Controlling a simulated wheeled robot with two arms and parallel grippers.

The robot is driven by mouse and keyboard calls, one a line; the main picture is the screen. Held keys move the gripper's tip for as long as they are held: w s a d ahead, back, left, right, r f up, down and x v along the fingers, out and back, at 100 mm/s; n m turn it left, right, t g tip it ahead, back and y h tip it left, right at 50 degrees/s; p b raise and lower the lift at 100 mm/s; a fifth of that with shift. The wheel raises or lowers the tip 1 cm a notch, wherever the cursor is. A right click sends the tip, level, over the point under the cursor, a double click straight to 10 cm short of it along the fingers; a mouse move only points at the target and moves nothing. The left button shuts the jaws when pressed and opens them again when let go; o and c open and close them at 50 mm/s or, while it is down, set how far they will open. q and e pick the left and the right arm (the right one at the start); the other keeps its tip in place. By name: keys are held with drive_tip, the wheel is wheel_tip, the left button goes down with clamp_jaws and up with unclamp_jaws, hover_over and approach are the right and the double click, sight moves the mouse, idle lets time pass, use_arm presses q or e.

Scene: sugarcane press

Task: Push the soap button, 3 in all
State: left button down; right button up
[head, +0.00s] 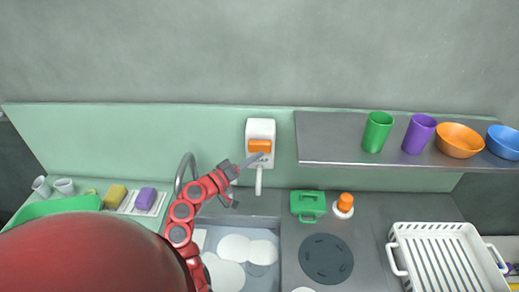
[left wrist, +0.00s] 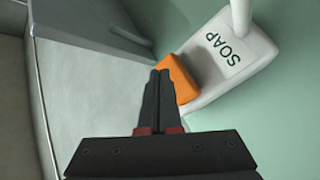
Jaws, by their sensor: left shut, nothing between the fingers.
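The white soap dispenser (head: 262,128) hangs on the green wall panel above the sink. Its orange soap button (head: 260,146) faces outward, and a white spout points down below it. My left gripper (head: 259,157) is shut and empty, with its fingertips at the lower edge of the button. In the left wrist view the dispenser (left wrist: 225,65) appears upside down with its SOAP label. The closed fingertips (left wrist: 160,75) lie right beside the orange button (left wrist: 182,76) there; I cannot tell whether they touch it. My right gripper is not in view.
A grey shelf (head: 330,150) to the right of the dispenser holds cups and bowls. The sink (head: 268,226) below holds white plates.

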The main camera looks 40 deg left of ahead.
use_arm(q)
drive_tip(key=shift+s, duration=0.1)
drive_tip(key=s+d, duration=0.1)
drive_tip(key=s, duration=0.1)
drive_tip(key=s+d, duration=0.1)
drive_tip(key=s, duration=0.1)
drive_tip(key=shift+d, duration=0.35)
idle(0.9)
